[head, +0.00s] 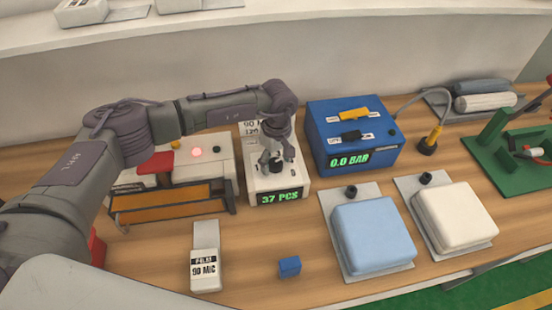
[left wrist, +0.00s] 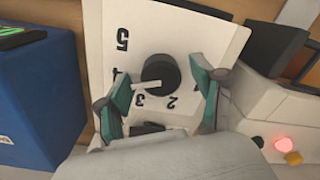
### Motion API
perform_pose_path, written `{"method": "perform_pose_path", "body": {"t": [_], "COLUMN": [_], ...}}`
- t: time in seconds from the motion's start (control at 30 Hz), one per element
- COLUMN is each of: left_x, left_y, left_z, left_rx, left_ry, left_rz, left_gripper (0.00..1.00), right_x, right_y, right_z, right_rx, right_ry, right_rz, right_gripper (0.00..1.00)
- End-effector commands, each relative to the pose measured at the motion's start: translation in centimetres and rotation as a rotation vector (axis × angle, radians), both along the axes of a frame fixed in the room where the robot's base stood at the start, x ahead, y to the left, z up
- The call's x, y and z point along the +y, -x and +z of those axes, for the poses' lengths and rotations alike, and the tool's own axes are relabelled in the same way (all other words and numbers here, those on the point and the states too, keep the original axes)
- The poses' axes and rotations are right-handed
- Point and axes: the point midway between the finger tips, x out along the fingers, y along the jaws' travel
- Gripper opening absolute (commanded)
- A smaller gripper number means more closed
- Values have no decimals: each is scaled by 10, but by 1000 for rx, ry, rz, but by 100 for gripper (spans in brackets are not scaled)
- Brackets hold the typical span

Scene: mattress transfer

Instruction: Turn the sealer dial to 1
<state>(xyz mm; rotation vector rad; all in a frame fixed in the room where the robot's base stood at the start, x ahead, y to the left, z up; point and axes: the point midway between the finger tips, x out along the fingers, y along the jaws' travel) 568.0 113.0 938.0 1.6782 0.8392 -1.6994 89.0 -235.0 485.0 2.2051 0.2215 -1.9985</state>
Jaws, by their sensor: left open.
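A black round dial (left wrist: 158,72) with a white pointer sits on a pale plate (left wrist: 180,35) in the left wrist view. The numerals 5, 4, 3 and 2 show around it; I cannot see a 1. The pointer points left, roughly between 4 and 3. My left gripper (left wrist: 161,88) is open, with one teal-padded finger on each side of the dial; contact is not clear. In the head view my left gripper (head: 276,158) is over the white box (head: 262,185) with the green "37 PCS" display, and partly covers the dial. My right gripper is not in view.
Left of the box stands a white machine (head: 222,160) with a red light and an orange bar (head: 165,195). A blue "0.0 BAR" box (head: 345,165) stands close on the right. In front are a blue block (head: 289,267), a label card (head: 205,270) and two cushions (head: 372,235).

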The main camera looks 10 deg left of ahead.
Motion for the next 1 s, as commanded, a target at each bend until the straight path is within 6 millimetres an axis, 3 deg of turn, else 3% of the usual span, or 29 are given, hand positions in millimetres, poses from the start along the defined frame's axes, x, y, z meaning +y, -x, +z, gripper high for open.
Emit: {"method": "perform_pose_path", "body": {"t": [0.17,0.5,1.0], "left_x": [0,0,0], "left_y": [0,0,-1], "left_z": [0,0,-3], "left_rx": [0,0,-2], "left_ry": [0,0,0], "left_rz": [0,0,139], "left_gripper": [64,8,8], "right_x": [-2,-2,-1], "right_y": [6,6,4], "right_z": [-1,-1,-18], "right_rx": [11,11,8], "right_ry": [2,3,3], "right_rz": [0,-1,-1], "right_gripper": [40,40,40]}}
